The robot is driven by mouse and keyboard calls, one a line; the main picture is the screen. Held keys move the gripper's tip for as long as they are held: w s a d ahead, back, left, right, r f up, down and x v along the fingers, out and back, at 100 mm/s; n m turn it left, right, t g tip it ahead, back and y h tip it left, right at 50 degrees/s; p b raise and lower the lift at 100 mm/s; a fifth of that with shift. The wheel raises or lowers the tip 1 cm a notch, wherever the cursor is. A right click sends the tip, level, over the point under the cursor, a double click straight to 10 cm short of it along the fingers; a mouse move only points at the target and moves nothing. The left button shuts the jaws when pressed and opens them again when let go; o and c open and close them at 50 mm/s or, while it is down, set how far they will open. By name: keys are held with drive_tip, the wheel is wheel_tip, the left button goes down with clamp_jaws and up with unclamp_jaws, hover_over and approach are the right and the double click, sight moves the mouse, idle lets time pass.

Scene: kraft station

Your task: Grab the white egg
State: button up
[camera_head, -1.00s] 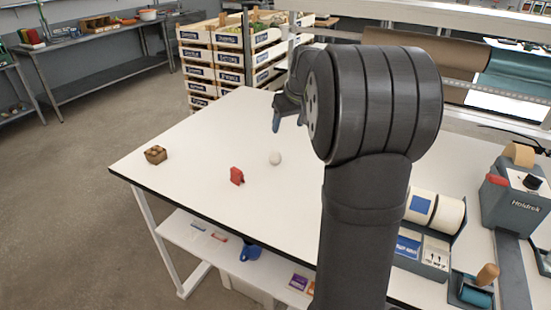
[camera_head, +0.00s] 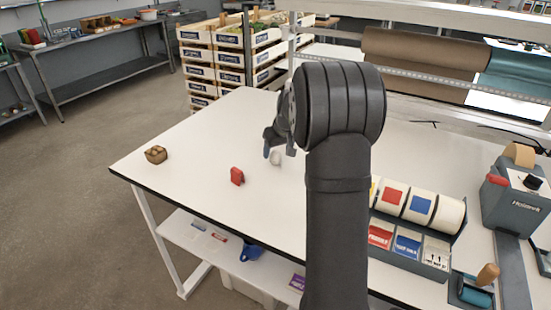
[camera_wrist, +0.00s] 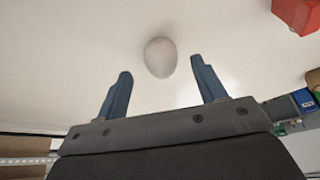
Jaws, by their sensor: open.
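The white egg (camera_wrist: 161,58) lies on the white table top. In the wrist view it shows whole, just beyond the fingertips and between their two lines. In the head view the egg (camera_head: 275,158) is partly hidden behind my gripper. My gripper (camera_wrist: 160,78) is open, its two blue fingers apart with nothing between them. In the head view my gripper (camera_head: 272,149) is over the table, close to the egg. I cannot tell whether a fingertip touches it.
A brown egg carton (camera_head: 156,154) sits near the table's left corner. A label roll dispenser (camera_head: 408,245) and a tape machine (camera_head: 515,195) stand at right. The table between is clear.

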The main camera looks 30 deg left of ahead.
sight(277, 152)
drive_tip(key=x, duration=0.4)
drive_tip(key=shift+a, duration=0.1)
drive_tip(key=shift+c, duration=0.4)
drive_tip(key=c, duration=0.8)
drive_tip(key=shift+o, duration=0.2)
